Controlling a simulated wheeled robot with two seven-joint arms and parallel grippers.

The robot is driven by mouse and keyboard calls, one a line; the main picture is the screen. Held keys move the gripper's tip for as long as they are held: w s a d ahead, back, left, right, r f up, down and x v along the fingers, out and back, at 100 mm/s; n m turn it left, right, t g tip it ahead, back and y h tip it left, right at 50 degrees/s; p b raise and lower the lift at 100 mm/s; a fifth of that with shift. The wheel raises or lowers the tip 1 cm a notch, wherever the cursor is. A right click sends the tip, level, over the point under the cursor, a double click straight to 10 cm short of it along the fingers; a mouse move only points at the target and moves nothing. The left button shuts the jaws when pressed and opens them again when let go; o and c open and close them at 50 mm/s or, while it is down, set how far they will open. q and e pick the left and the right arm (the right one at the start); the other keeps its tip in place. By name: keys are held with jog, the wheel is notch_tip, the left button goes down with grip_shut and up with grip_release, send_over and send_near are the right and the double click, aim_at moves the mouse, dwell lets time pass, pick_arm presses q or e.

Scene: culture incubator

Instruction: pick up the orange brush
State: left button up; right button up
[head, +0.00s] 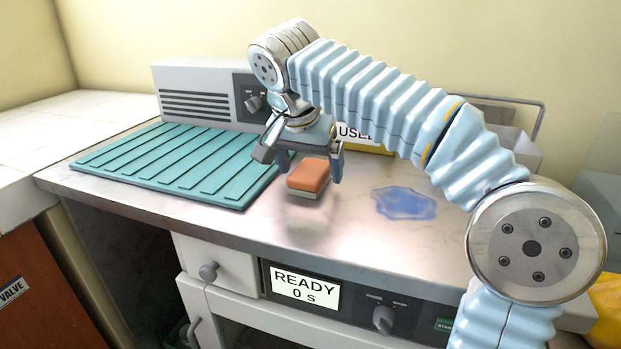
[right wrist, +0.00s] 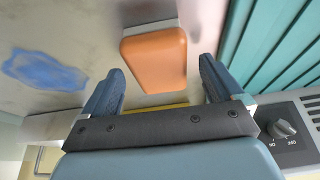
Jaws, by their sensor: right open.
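The orange brush (head: 309,175) is a small block with an orange top and a pale lower part, on the metal worktop. In the right wrist view the orange brush (right wrist: 154,56) shows just ahead of the fingers, roughly between their lines. My right gripper (head: 299,164) is over the brush, with one finger to each side in the head view. In the right wrist view my right gripper (right wrist: 163,88) is open with nothing between its fingertips. I cannot tell whether a finger touches the brush. My left gripper is not in view.
A teal ribbed mat (head: 180,162) lies left of the brush. A blue puddle (head: 404,203) lies to the right. A grey box with a knob (head: 195,95) stands behind. A bin labelled "USED" (head: 376,148) is partly hidden by my arm. The worktop's front is clear.

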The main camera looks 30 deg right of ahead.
jog(key=shift+f, duration=0.25)
dwell(0.4)
jog(key=shift+c, duration=0.2)
jog(key=c, duration=1.1)
